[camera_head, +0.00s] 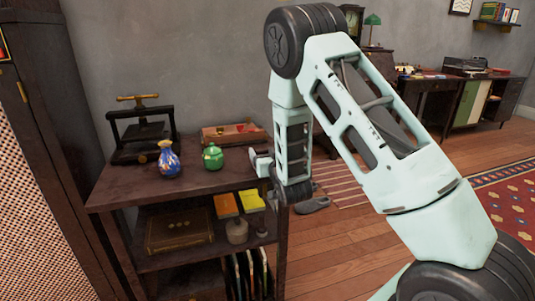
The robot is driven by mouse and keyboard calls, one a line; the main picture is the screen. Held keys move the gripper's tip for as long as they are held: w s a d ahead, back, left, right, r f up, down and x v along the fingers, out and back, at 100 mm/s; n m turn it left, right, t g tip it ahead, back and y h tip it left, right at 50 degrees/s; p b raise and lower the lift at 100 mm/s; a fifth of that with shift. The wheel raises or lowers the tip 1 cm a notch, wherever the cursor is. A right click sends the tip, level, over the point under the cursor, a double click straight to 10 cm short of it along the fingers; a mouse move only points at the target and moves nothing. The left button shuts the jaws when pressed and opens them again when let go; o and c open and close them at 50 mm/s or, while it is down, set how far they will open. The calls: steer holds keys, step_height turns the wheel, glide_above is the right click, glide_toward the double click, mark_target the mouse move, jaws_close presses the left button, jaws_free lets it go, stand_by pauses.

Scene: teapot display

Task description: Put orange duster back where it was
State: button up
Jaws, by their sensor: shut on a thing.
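I cannot tell whether the orange piece is the duster of the task. My gripper (257,160) is at the right end of the cabinet top, to the right of the green teapot and apart from it. It is small and partly hidden by my wrist. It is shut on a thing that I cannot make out.
The cabinet top (180,185) holds a blue vase (168,160), a green teapot (213,157), a black press (140,130) and a wooden tray (222,141). A brown box (180,230) and small jars (237,231) stand on the middle shelf.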

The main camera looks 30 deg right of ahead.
steer(key=shift+f, duration=0.2)
steer(key=o, duration=0.9)
steer(key=shift+r, duration=0.1)
steer(key=shift+r, duration=0.1)
steer(key=shift+s, duration=0.2)
steer(key=p+v, duration=0.5)
steer(key=v, duration=0.6)
steer(key=shift+s+a+r, duration=0.15)
steer(key=shift+s, duration=0.1)
steer(key=shift+a, duration=0.1)
